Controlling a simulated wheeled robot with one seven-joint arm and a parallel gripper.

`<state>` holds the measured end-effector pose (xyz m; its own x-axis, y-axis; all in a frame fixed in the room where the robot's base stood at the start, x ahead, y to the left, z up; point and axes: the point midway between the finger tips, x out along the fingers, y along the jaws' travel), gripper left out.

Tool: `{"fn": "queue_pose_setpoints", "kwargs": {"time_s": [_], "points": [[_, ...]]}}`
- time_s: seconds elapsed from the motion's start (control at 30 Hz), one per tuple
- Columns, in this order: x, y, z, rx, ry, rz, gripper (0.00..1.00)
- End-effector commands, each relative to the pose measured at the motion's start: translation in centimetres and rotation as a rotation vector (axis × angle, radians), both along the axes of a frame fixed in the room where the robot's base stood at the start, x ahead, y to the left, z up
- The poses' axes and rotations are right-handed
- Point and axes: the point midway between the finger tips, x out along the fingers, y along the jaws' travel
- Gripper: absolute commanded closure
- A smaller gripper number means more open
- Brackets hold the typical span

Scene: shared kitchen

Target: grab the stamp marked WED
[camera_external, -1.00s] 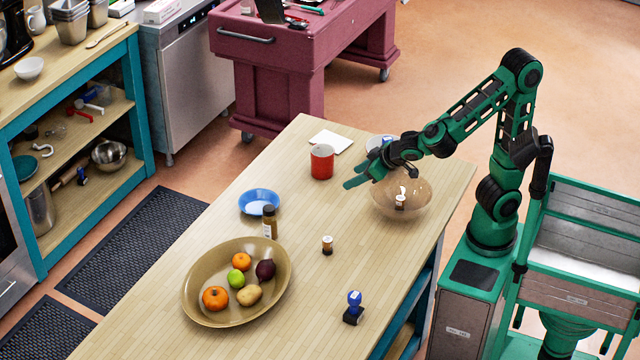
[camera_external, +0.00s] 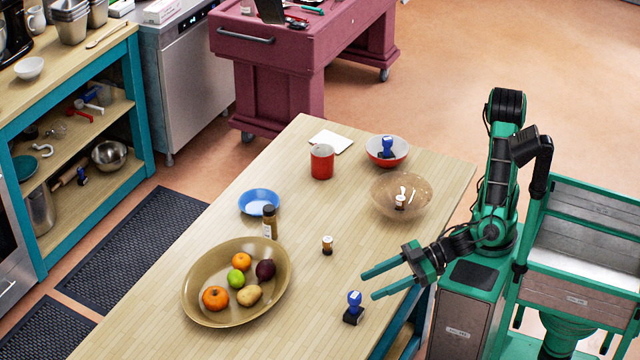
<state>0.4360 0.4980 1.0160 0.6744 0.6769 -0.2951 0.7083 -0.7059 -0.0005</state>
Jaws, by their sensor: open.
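A stamp with a blue handle and dark base (camera_external: 353,308) stands upright on the table near its front right edge. A second blue-handled stamp (camera_external: 387,148) stands in the red and white bowl (camera_external: 373,158) at the table's far end. I cannot read any marking, so I cannot tell which one is WED. My gripper (camera_external: 368,284) is open and empty, its fingers pointing left over the table edge. In the picture it is just above and right of the nearer stamp, not touching it.
On the wooden table (camera_external: 300,310) are an amber glass bowl (camera_external: 380,208), a red mug (camera_external: 321,163), a blue bowl (camera_external: 257,196), a brown bottle (camera_external: 270,226), a small jar (camera_external: 327,246) and a fruit platter (camera_external: 195,305). The table around the nearer stamp is clear.

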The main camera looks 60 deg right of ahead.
Motion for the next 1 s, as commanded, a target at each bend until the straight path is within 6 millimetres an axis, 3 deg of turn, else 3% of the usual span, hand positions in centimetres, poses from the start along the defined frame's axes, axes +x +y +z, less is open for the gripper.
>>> {"fn": "queue_pose_setpoints", "kwargs": {"time_s": [0.17, 0.4, 0.7, 1.0], "points": [[0.4, 0.4, -1.2, 0.0, 0.001, -0.001, 0.49], [2.8, 2.6, -2.3, 0.0, 0.001, -0.004, 0.49], [4.3, 4.1, -3.1, -0.003, 0.0, -0.004, 0.49], [6.7, 6.8, -4.7, -0.005, 0.001, -0.002, 0.49]]}}
